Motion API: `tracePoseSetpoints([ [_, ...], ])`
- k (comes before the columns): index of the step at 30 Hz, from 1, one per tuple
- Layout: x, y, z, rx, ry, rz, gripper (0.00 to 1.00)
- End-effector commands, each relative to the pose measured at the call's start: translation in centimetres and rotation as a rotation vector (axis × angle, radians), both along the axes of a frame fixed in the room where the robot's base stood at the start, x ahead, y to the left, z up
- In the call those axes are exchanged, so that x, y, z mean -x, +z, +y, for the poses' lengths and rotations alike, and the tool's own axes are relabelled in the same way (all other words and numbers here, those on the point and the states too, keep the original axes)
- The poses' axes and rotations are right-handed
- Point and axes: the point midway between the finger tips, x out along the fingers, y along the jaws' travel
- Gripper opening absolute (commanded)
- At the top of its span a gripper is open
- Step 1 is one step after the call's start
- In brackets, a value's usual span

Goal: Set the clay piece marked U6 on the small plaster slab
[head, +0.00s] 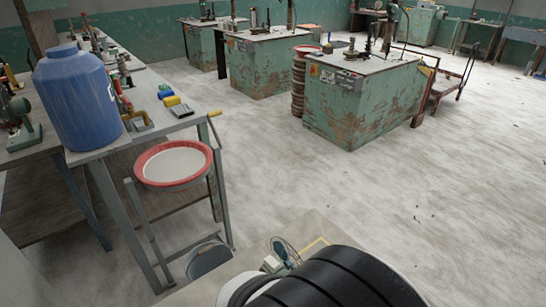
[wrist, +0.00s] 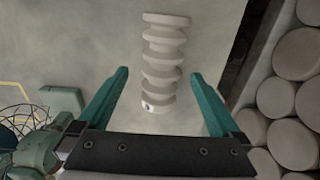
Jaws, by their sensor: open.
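A pale, off-white clay piece with a wavy, ribbed outline (wrist: 163,62) lies on the grey surface in the wrist view. It has a small dark mark near its lower end, too small to read. My gripper (wrist: 160,88) is open, with one teal finger on each side of the lower part of this piece and gaps between. I cannot tell how high the fingers are above the surface. I cannot make out the small plaster slab for certain in either view. The clay piece and my gripper are not clear in the head view.
Several pale round pieces (wrist: 296,100) lie close together at the right, beyond a dark edge. A green block (wrist: 62,101) and a wire cage (wrist: 22,122) stand at the left, near a yellow outline. A red-rimmed basin (head: 173,162) and a blue barrel (head: 76,97) are farther off.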

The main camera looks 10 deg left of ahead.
Motion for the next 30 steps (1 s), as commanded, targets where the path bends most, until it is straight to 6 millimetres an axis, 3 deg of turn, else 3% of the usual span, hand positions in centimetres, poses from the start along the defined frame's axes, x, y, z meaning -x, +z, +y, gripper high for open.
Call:
tracePoseSetpoints([
  [7,0.1,-4.6,0.5,0.003,-0.001,0.003,1.0],
  [15,0.1,-5.2,0.5,-0.001,-0.001,-0.001,1.0],
  [30,0.1,-5.1,0.5,0.0,-0.001,0.0,0.1],
])
